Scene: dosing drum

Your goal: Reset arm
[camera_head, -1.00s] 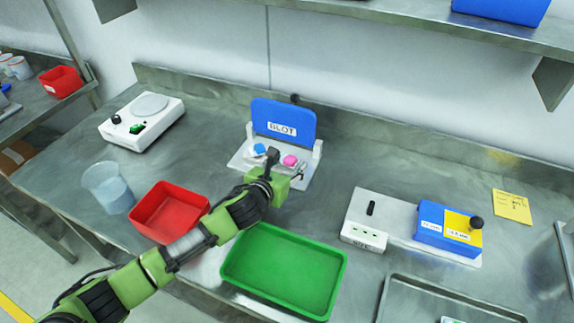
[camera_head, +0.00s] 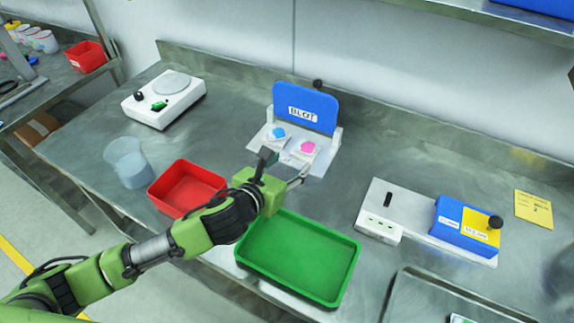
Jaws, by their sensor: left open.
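My left arm comes in from the lower left, and its left gripper (camera_head: 283,170) is open, with nothing seen between its fingers. It hangs just in front of the blot station, whose blue lid (camera_head: 306,108) stands raised. On the station's pale base lie two small white pads, one with a blue piece (camera_head: 278,132) and one with a pink piece (camera_head: 308,147). The gripper appears apart from both pads, though its height above the table is hard to tell. My right gripper is not in view.
A red tray (camera_head: 187,187) and a green tray (camera_head: 300,258) flank the arm. A clear beaker (camera_head: 128,163) and a white scale-like device (camera_head: 163,98) stand at the left. A white-and-blue device (camera_head: 466,227), a yellow note (camera_head: 533,209) and a metal tray (camera_head: 438,297) are at the right.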

